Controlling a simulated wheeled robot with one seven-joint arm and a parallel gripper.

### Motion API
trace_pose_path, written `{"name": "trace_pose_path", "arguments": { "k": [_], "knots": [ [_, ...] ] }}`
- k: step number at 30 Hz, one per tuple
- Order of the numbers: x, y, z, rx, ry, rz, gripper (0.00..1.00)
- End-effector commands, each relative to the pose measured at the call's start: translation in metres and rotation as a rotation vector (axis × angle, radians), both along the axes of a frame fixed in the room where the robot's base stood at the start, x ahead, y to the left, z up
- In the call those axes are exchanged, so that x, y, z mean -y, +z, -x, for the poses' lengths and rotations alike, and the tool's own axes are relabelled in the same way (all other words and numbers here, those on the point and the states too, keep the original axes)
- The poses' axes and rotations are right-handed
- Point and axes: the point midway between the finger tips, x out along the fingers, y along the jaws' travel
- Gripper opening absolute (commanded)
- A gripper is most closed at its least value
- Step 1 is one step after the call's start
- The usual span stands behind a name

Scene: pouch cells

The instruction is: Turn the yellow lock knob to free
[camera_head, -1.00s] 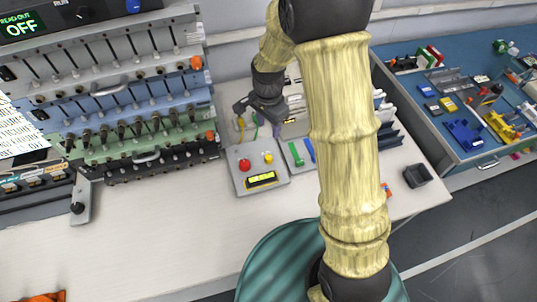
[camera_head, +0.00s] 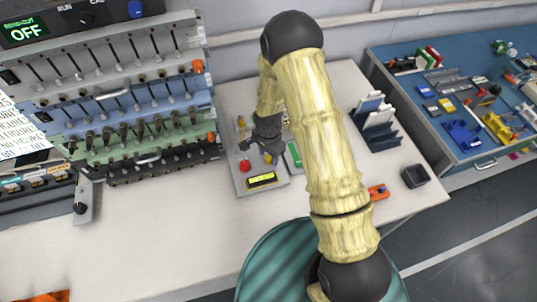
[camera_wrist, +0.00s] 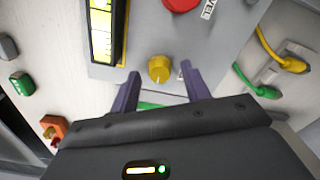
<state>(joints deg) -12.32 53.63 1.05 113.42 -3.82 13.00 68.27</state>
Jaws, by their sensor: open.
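The yellow lock knob (camera_wrist: 159,68) stands on a grey control box (camera_wrist: 145,40). In the wrist view it lies between the tips of my two purple fingers, with a gap on each side. My gripper (camera_wrist: 159,72) is open and empty. In the head view my gripper (camera_head: 258,150) is low over the box, and the knob (camera_head: 268,158) shows only partly beside it. Whether the fingertips reach down around the knob or stop just above it, I cannot tell.
On the same box are a red button (camera_head: 245,165) and a yellow display (camera_head: 261,180). A yellow cable plug (camera_wrist: 290,64) and a green one (camera_wrist: 265,91) lie to the right in the wrist view. A rack with rows of clips (camera_head: 130,100) stands left; the front bench is clear.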

Motion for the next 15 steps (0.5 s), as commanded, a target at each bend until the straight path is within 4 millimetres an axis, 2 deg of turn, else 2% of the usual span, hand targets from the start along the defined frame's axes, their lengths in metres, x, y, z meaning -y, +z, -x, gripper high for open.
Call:
{"name": "trace_pose_path", "arguments": {
  "k": [4,11,15],
  "knots": [
    [-0.0001,-0.0073,0.0001,0.001,-0.001,-0.001,0.47],
    [-0.0001,-0.0077,0.0001,0.001,-0.001,-0.001,0.47],
    [-0.0001,-0.0076,0.0001,0.001,-0.001,-0.001,0.21]
  ]
}}
